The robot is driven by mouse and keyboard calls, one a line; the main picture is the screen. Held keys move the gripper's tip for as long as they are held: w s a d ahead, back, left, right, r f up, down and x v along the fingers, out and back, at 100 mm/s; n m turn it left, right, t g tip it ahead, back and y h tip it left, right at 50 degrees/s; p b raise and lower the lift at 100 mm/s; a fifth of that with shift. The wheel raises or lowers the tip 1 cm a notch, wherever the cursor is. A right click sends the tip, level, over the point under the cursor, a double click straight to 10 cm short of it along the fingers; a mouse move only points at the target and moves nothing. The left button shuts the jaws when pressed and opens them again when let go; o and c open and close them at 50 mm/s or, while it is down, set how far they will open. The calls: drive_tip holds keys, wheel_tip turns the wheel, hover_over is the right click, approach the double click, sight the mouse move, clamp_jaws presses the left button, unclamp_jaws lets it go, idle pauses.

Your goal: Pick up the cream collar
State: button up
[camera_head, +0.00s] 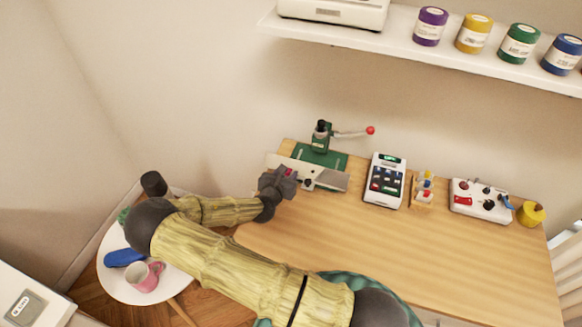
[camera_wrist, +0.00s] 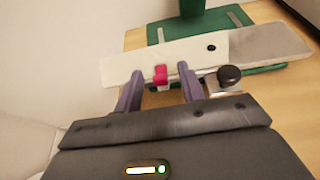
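A flat cream piece, which looks like the cream collar (camera_wrist: 125,66), lies along the left part of a long plate on the green press (camera_head: 321,155). In the wrist view the plate's right part is grey metal (camera_wrist: 270,43). A pink-red tab (camera_wrist: 160,75) sits at the near edge of the cream piece. My gripper (camera_wrist: 161,86) is open, its two purple-grey fingers either side of the tab. Whether the fingers touch anything I cannot tell. In the head view my gripper (camera_head: 287,178) covers part of the cream piece.
A black knob (camera_wrist: 229,77) stands just right of my fingers. The press has a red-balled lever (camera_head: 370,130). A keypad device (camera_head: 385,180), a small rack (camera_head: 424,188) and a control box (camera_head: 480,201) stand rightward. The table's front (camera_head: 400,250) is clear.

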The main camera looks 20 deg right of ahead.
clamp_jaws()
drive_tip(key=shift+r, duration=0.15)
wheel_tip(320, 180, up, 18)
drive_tip(key=shift+b, duration=0.3)
idle(0.4)
